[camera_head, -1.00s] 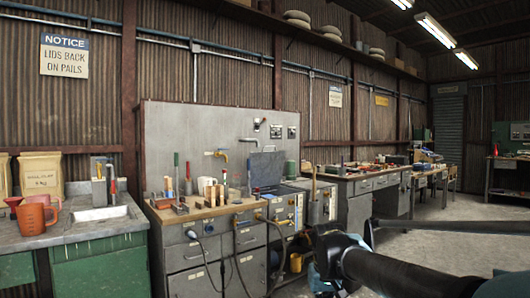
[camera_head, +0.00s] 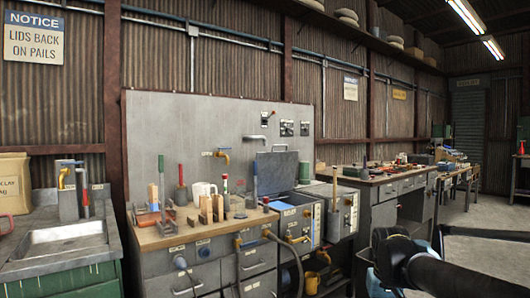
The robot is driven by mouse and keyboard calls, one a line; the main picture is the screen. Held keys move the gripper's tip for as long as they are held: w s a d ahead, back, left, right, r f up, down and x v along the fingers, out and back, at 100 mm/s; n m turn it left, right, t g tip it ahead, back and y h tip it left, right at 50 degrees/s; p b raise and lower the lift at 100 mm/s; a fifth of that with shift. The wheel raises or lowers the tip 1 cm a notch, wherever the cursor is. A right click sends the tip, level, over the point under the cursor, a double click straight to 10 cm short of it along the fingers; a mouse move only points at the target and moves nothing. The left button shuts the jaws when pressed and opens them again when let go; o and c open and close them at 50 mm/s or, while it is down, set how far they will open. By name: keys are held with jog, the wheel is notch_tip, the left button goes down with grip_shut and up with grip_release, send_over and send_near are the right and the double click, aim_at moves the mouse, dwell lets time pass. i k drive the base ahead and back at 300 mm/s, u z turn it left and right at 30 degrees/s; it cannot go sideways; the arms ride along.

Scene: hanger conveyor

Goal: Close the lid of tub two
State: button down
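A grey lid (camera_head: 278,172) stands raised, with a handle on its top edge, at the back of a boxy grey unit (camera_head: 300,218) with a blue label on its front. A second grey unit (camera_head: 341,207) stands just right of it, with a flat top and a stick-like handle standing up from it. These look like the tubs, but their labels are too small to read, so I cannot tell which is tub two. My arm crosses the lower right, apart from both units. My gripper is not in view.
A workbench (camera_head: 207,229) with tools and wooden blocks adjoins the units on the left. A sink (camera_head: 62,238) is at far left. A long bench (camera_head: 390,178) with clutter stands to the right. Hoses and a yellow can (camera_head: 311,283) are low in front. Concrete floor is open at right.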

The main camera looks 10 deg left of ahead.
aim_at(277, 171)
jog(key=u, duration=0.4)
jog(key=i, duration=0.85)
jog(key=u, duration=0.7)
jog(key=i, duration=0.3)
jog(key=u, duration=0.25)
